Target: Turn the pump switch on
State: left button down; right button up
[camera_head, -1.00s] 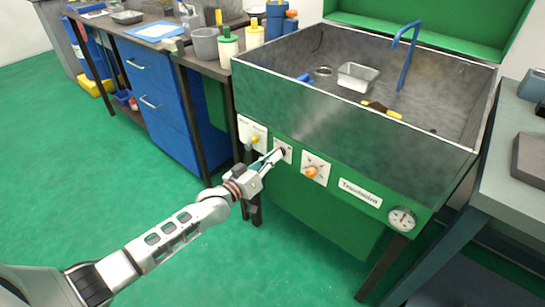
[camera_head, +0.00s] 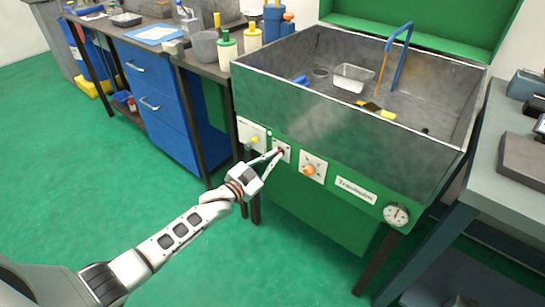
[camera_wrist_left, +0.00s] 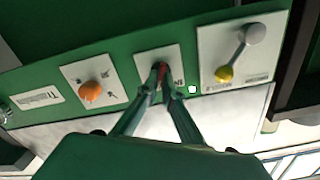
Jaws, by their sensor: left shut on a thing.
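The pump switch (camera_head: 282,151) is a small dark red lever on a white plate on the green front panel of the sink unit. It also shows in the wrist view (camera_wrist_left: 161,69), where the panel appears upside down. My left gripper (camera_head: 279,154) reaches it from the lower left, its two fingers closed together on the lever. In the wrist view the fingertips (camera_wrist_left: 160,74) meet at the lever and partly hide it and the plate's lettering. A small bright round spot (camera_wrist_left: 193,89) shows on the panel beside the plate. My right gripper is out of view.
An orange knob (camera_head: 309,170) sits on the neighbouring plate. A yellow-tipped lever (camera_wrist_left: 224,74) is on the other side, close to my fingers. A round gauge (camera_head: 397,215) is further right. The metal basin (camera_head: 350,120) overhangs above. Open green floor lies in front.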

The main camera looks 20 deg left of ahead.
pick_arm(q)
jog(key=shift+m, duration=0.5)
jog(key=c, duration=2.2)
grip_release()
jog(key=v, duration=1.2)
